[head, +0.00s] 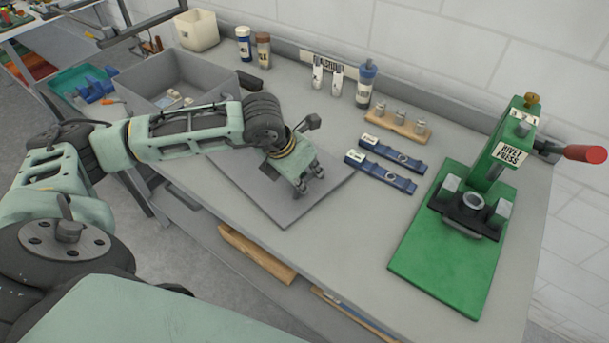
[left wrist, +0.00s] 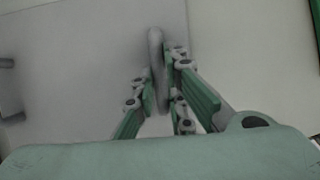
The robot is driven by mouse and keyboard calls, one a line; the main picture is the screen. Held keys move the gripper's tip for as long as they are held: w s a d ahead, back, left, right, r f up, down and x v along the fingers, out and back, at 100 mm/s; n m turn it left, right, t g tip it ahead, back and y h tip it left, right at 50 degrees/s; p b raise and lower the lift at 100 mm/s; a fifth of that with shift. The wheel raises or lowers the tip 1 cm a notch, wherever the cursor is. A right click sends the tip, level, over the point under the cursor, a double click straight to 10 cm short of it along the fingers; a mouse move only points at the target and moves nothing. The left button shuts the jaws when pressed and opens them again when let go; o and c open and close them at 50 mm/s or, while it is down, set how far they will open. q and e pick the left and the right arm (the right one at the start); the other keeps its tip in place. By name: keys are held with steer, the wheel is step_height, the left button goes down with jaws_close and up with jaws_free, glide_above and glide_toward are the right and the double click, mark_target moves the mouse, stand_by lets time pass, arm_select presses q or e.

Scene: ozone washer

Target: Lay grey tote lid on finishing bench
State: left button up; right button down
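The grey tote lid (head: 286,212) is a flat grey panel that appears to lie on the finishing bench (head: 340,250), beside the grey tote (head: 170,75). My left gripper (head: 308,188) is low over the lid and hides part of it. In the left wrist view, the lid (left wrist: 85,50) has a raised grey handle (left wrist: 156,65). My right gripper is not in view.
The open tote holds small parts. Two blue tools (head: 385,168), a wooden block with metal pieces (head: 397,124) and bottles (head: 366,85) stand behind the lid. A green rivet press (head: 480,210) is at right. Bare bench lies between lid and press.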

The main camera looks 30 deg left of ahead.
arm_select(q)
steer(key=o, duration=0.5)
steer(key=shift+f, duration=0.7)
steer(key=shift+o, duration=0.2)
steer(key=shift+r, duration=0.1)
steer(key=v, duration=1.2)
